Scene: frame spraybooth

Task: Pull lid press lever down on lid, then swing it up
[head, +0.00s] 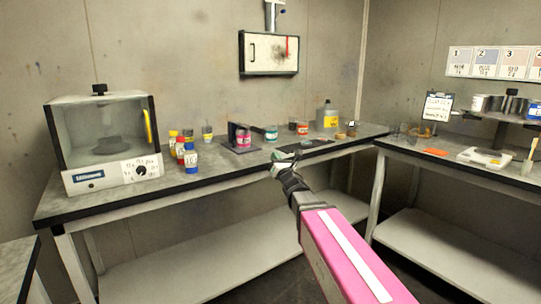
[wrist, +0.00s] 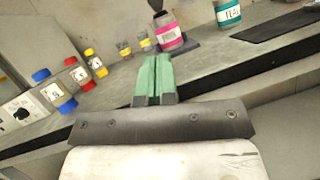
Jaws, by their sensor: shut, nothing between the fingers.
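My gripper (head: 284,157) is shut and empty, its green fingers (wrist: 153,78) side by side. In the head view it is at the front edge of the back bench, right of a jar with a pink label (head: 243,139). This jar stands by a dark upright stand (head: 231,133), which may be the lid press. In the wrist view the pink-labelled jar (wrist: 169,36) is beyond the fingertips, apart from them, with a small dark part (wrist: 156,5) above its left side. I cannot clearly make out the lever or the lid.
A glass-fronted mixer cabinet (head: 108,143) stands at the left of the bench (head: 215,170). Several small bottles (head: 190,157) stand beside it. A teal-labelled jar (head: 271,133) and a dark mat (head: 310,144) are to the right of the pink-labelled jar. The bench's front strip is mostly clear.

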